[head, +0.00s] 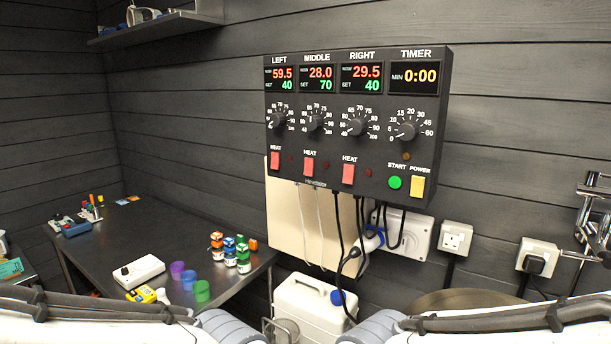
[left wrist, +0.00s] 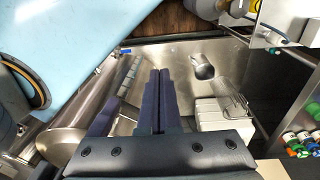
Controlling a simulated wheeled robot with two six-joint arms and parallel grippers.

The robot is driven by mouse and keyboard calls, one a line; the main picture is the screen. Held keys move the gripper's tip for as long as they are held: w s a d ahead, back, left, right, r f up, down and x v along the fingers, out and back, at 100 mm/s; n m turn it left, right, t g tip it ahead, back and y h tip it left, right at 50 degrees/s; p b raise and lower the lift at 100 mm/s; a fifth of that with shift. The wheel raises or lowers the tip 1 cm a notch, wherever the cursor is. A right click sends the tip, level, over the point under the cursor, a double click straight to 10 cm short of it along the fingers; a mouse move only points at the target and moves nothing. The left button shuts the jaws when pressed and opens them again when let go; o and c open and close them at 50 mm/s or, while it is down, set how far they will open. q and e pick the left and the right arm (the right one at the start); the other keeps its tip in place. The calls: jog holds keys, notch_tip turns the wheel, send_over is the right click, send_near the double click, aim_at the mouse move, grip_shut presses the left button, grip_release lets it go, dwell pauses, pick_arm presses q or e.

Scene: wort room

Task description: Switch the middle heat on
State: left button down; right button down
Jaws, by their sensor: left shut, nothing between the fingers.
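The dark control box (head: 285,182) hangs on the back wall in the head view. The red middle HEAT switch (head: 308,167) sits below the middle knob (head: 316,123); its small lamp (head: 326,167) looks dark. I cannot tell which way its rocker is tipped. The middle display (head: 317,78) reads 28.0 over a set 70. The left HEAT switch (head: 275,160) and right HEAT switch (head: 348,174) flank it. My left gripper (left wrist: 159,73) is shut and empty in the left wrist view, away from the box. My right gripper is in neither view.
A metal bench (head: 98,254) at left holds coloured cups, small bottles and a white box (head: 139,271). A white canister (head: 305,305) stands below the control box, with cables hanging above it. The green START button (head: 395,182) and yellow POWER switch (head: 418,187) are at the box's right.

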aim_at(308, 173)
pick_arm(q)
jog(key=w+r+n+t+h+p, duration=0.15)
jog(key=w+r+n+t, duration=0.3)
jog(key=w, duration=0.75)
jog(key=w+r+n+t+p, duration=0.2)
jog(key=w+r+n+t, duration=0.3)
jog(key=w, duration=0.8)
jog(key=w+a+r+n+t+h+p, duration=0.3)
jog(key=w+r+n+h, duration=0.3)
jog(key=w+r, duration=0.5)
notch_tip(308, 173, up, 4)
jog(key=n+t, duration=0.1)
jog(key=n, duration=0.1)
jog(key=shift+w+a+n+h, duration=0.15)
jog(key=shift+w+n+h, duration=0.2)
jog(key=shift+w+r+p, duration=0.1)
jog(key=shift+r+p, duration=0.05)
jog(key=shift+p, duration=0.15)
jog(key=p+x, duration=0.5)
jog(key=x, duration=0.7)
jog(key=shift+w+d+r, duration=0.1)
jog(key=shift+w+d, duration=0.2)
jog(key=shift+w+d+f, duration=0.2)
jog(key=shift+w+d, duration=0.1)
jog(key=shift+w, duration=0.1)
